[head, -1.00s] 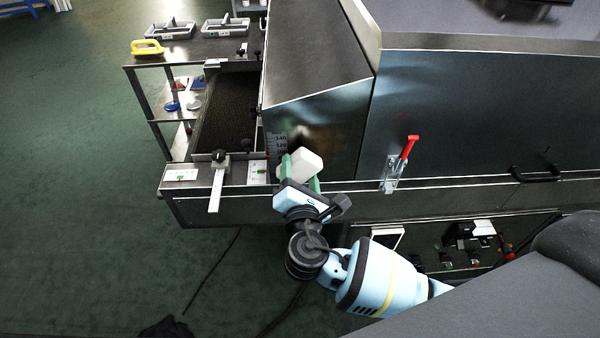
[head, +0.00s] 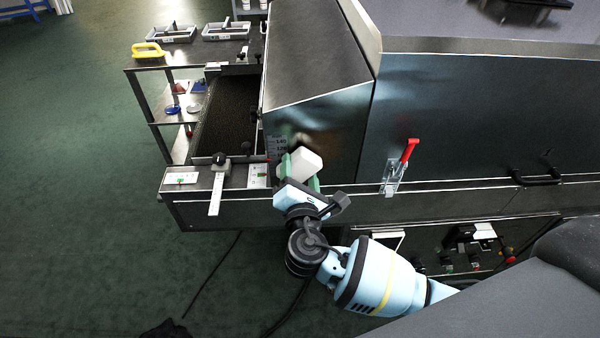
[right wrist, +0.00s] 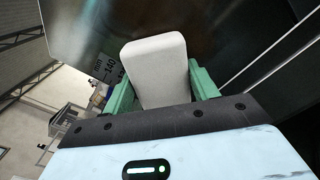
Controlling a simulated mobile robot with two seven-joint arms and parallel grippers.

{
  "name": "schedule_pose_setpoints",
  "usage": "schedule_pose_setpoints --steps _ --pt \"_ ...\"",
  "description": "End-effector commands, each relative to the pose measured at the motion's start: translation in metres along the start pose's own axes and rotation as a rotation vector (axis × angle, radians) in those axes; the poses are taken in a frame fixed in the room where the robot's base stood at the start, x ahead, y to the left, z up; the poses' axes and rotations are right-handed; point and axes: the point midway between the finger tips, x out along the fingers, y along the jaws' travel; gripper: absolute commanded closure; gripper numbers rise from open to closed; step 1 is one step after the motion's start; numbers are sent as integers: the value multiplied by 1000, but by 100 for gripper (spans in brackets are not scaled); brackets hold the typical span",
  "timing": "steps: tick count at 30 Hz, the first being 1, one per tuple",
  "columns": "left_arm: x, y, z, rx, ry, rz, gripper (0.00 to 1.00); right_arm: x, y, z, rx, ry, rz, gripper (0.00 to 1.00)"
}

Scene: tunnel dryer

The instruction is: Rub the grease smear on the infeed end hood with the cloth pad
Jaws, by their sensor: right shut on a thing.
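The cloth pad (head: 300,162) is a white block between the green fingers of my right gripper (head: 297,174), which is shut on it. The pad also shows in the right wrist view (right wrist: 156,66), standing out past the fingers (right wrist: 160,88). The infeed end hood (head: 335,122) is shiny sheet metal, and the pad is in front of its lower side face. A brownish dark patch on the hood, seemingly the grease smear (head: 301,139), shows just above the pad, which hides part of it. I cannot tell whether the pad touches the hood. My left gripper is not in view.
A red-handled latch (head: 402,165) and a black handle (head: 538,178) are on the panel to the right. A ruler bracket (head: 217,185) stands out from the infeed ledge. A yellow-handled tool (head: 148,50) and grey trays (head: 171,33) are on the back shelf. The green floor at left is mostly clear.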

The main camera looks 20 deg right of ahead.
Motion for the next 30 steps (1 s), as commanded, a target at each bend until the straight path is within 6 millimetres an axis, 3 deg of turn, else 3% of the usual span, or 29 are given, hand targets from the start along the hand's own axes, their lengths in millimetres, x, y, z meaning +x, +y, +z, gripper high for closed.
schedule_pose_setpoints --steps 14,30 --pt "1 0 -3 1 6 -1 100 6 0 2 1 -1 0 60" --pt "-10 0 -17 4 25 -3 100 4 -25 25 1 -2 1 60"
